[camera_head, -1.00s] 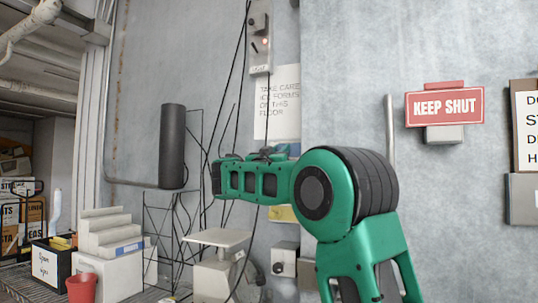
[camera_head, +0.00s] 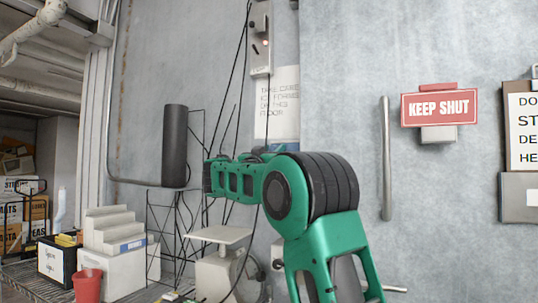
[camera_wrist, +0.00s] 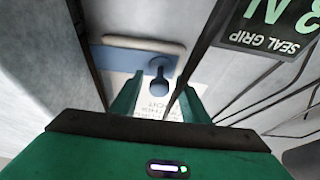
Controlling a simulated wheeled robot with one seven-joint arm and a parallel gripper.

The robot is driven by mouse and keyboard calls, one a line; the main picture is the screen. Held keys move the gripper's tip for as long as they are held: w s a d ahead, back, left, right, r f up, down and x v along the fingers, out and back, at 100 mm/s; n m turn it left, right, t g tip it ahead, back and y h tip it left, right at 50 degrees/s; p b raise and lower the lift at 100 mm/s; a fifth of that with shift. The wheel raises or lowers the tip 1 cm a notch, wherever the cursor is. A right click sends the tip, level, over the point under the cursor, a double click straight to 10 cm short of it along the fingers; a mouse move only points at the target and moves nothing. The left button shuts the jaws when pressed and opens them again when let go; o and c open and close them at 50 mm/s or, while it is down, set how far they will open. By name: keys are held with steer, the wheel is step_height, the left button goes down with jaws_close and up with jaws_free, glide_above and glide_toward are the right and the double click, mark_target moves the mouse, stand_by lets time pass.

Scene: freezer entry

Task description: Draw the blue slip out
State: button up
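A blue, flat, slip-like piece (camera_wrist: 122,62) lies under a cream bar in the wrist view, with a dark blue rounded tab (camera_wrist: 159,84) hanging at its right. A sliver of blue (camera_head: 286,147) shows behind my arm in the head view. My gripper (camera_wrist: 160,92) is open, its two green fingers on either side of the tab. I cannot tell whether the fingers touch it. A white printed sheet (camera_wrist: 160,108) shows behind, between the fingers. In the head view my arm hides most of this area.
Dark cables cross the wrist view by the right finger. A black "SEAL GRIP" label (camera_wrist: 275,30) is at upper right. In the head view, a wall switch box (camera_head: 260,40) hangs above my arm. A door handle (camera_head: 386,160) and "KEEP SHUT" sign (camera_head: 439,107) are to the right.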

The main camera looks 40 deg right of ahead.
steer(key=v, duration=1)
steer(key=shift+a+f, duration=0.2)
steer(key=shift+a, duration=0.2)
